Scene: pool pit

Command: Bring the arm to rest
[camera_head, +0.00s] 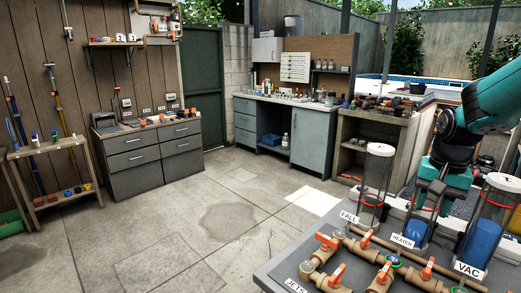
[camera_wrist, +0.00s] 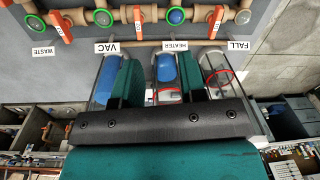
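My arm (camera_head: 490,105) reaches in from the right in the head view, with my gripper (camera_head: 437,215) pointing down over the pipe bench. In the wrist view the two teal fingers of my gripper (camera_wrist: 160,75) stand apart with no object clearly held. A clear tube with blue in it, the HEATER tube (camera_wrist: 167,72), shows between the fingers. I cannot tell whether they touch it. In the head view the fingers partly hide this tube.
The grey bench (camera_head: 279,268) carries tan pipes with orange valve handles (camera_head: 326,242). The FALL tube (camera_head: 374,185) and VAC tube (camera_head: 484,235) stand either side of my gripper. A drawer cabinet (camera_head: 150,150) and a workbench (camera_head: 290,132) stand farther back. The floor (camera_head: 215,220) between is clear.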

